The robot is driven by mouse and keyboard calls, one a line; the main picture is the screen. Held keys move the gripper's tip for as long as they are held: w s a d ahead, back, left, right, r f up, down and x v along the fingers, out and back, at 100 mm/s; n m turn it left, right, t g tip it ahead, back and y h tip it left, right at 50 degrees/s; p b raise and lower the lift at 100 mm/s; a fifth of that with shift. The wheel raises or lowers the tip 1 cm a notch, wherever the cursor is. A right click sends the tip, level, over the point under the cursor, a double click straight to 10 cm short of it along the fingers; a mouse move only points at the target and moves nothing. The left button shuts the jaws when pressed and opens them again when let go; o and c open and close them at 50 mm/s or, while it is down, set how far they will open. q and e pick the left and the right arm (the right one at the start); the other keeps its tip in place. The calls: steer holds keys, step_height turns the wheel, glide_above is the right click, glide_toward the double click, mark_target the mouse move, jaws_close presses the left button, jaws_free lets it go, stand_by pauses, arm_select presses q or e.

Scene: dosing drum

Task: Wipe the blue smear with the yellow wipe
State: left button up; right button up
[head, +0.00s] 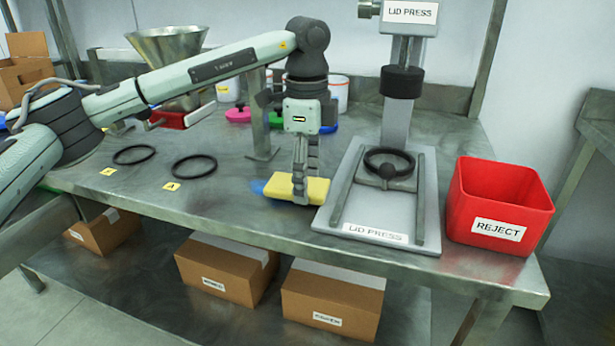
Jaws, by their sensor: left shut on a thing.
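The yellow wipe (279,188) is a yellow block on the metal table, left of the lid press base. My left gripper (300,198) points down from above and is shut on the wipe near its right half. The blue smear (257,186) shows at the left edge of the wipe on the table top. Part of the smear is covered by the wipe, so its full extent is hidden. Whether the wipe presses on the table or hovers just above it is hard to tell. My right gripper is not in view.
The lid press (393,190) stands close on the right, with a black ring on it. A red reject bin (498,205) stands farther right. Two black rings (194,166) lie to the left. A steel funnel (168,50) and coloured items stand behind. The table's front edge is near.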

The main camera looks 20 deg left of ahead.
mark_target(289, 182)
arm_select(q)
steer(key=shift+a, duration=1.85)
steer(key=shift+w+a+f+b, duration=0.1)
steer(key=shift+a+f+b, duration=0.1)
steer(key=shift+a, duration=1.7)
steer(key=shift+w+a+f+b, duration=0.1)
steer(key=shift+a+b, duration=0.1)
steer(key=shift+a, duration=1.7)
steer(key=shift+f, duration=0.1)
steer(key=shift+d, duration=0.15)
steer(key=shift+s+d+f+p, duration=0.1)
steer(key=shift+d+f+p, duration=0.1)
steer(key=shift+d, duration=1.7)
steer(key=shift+s+d+f+p, duration=0.1)
steer(key=shift+d+p, duration=0.05)
steer(key=shift+d, duration=3.55)
steer(key=shift+r+p, duration=0.15)
steer(key=shift+p, duration=0.15)
